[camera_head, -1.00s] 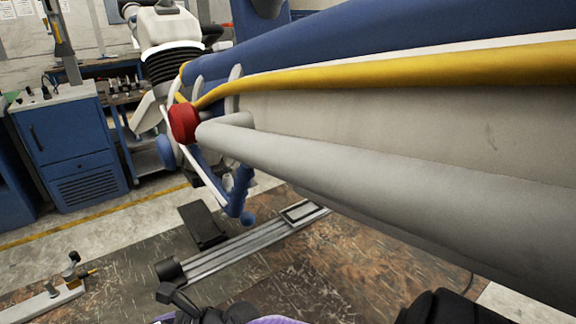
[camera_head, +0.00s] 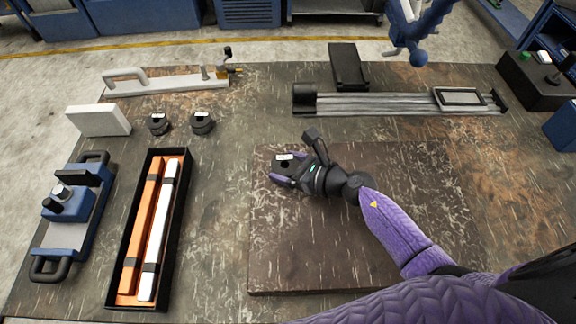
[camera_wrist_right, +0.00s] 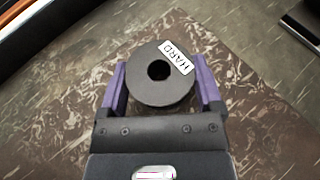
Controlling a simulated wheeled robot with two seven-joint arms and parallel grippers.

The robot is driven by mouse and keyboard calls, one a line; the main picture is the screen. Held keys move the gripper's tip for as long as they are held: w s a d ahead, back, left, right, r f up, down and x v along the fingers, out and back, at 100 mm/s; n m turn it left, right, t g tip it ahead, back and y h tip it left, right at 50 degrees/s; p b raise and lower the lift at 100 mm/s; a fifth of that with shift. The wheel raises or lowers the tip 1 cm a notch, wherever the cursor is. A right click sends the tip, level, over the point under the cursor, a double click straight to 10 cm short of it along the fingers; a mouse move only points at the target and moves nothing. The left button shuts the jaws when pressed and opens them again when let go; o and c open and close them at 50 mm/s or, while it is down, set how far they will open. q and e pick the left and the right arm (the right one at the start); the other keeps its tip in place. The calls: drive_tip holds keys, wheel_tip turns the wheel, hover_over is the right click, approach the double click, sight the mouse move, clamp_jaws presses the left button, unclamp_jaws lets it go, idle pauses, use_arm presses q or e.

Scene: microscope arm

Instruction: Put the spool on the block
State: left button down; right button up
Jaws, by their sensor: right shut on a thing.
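My right gripper (camera_head: 283,174) is over the left part of a dark brown square slab (camera_head: 400,185). Its purple fingers are shut on a black spool (camera_head: 284,161), one finger on each side. In the right wrist view the spool (camera_wrist_right: 140,88) is round, with a central hole and a white label reading HARD. I cannot tell whether it touches the slab. A pale rectangular block (camera_head: 98,121) stands at the left of the table. Two more black spools, a left one (camera_head: 158,124) and a right one (camera_head: 202,123), sit just right of the block. My left gripper is out of view.
A black tray (camera_head: 114,265) with orange and white bars lies at front left, beside a blue handled fixture (camera_head: 68,215). A handled metal bar (camera_head: 170,84) lies behind the block. A metal rail (camera_head: 385,103) crosses the back. The table between spools and slab is clear.

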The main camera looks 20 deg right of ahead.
drive_tip(key=shift+f, duration=0.25)
drive_tip(key=o, duration=1.2)
drive_tip(key=shift+r, duration=0.1)
drive_tip(key=shift+c, duration=0.2)
drive_tip(key=shift+r, duration=0.15)
drive_tip(key=shift+s+d+r, duration=0.2)
drive_tip(key=shift+s, duration=0.05)
drive_tip(key=p+v, duration=0.1)
drive_tip(key=v, duration=1)
drive_tip(key=shift+r+p, duration=0.1)
drive_tip(key=shift+p, duration=0.3)
